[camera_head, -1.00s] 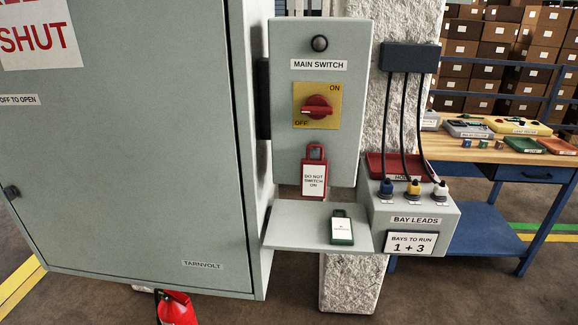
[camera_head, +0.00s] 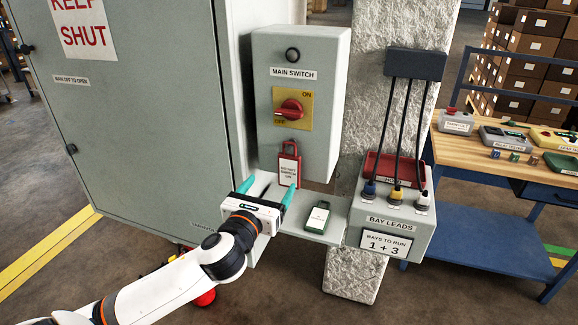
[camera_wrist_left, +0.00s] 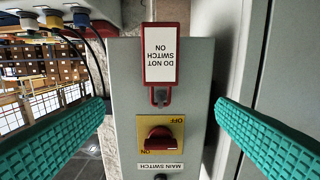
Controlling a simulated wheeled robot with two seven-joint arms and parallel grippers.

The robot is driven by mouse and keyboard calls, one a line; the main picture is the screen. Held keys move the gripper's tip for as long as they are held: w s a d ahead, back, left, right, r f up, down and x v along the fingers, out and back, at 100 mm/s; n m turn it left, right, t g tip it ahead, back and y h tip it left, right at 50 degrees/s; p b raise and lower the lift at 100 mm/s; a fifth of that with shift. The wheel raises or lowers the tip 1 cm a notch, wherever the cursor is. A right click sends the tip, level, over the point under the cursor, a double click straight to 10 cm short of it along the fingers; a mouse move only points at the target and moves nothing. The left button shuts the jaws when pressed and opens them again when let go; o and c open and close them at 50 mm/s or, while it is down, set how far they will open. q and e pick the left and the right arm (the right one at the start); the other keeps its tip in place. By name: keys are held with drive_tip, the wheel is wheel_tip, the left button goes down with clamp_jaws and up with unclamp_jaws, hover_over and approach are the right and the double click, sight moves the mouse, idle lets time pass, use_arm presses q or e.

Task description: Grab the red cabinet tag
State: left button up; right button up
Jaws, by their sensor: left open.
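A green tag (camera_head: 317,217) with a white label lies on the small shelf (camera_head: 330,232). My right gripper is not in view.
The red rotary switch (camera_head: 290,109) sits above the tag on a yellow plate. A large grey cabinet (camera_head: 140,130) stands close on the left. The bay leads box (camera_head: 390,235) with hanging cables is on the right. A workbench (camera_head: 480,150) stands farther right.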

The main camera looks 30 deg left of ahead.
use_arm(q)
drive_tip(key=p, duration=0.1)
approach(288, 162)
drive_tip(key=w+r, duration=0.1)
drive_tip(key=w, duration=0.2)
drive_tip(key=x, duration=0.1)
drive_tip(key=p+x, duration=0.1)
drive_tip(key=x, duration=0.1)
drive_tip(key=f+p+x, duration=0.1)
drive_tip(key=x, duration=0.1)
drive_tip(key=shift+s+a, duration=0.1)
drive_tip(key=shift+a, duration=0.2)
drive_tip(key=shift+w+f, duration=0.1)
drive_tip(key=shift+w, duration=0.2)
drive_tip(key=shift+s, duration=0.1)
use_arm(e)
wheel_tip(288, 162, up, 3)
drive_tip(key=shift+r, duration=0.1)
use_arm(q)
drive_tip(key=shift+c, duration=0.3)
drive_tip(key=c, duration=0.9)
drive_tip(key=shift+c, duration=0.6)
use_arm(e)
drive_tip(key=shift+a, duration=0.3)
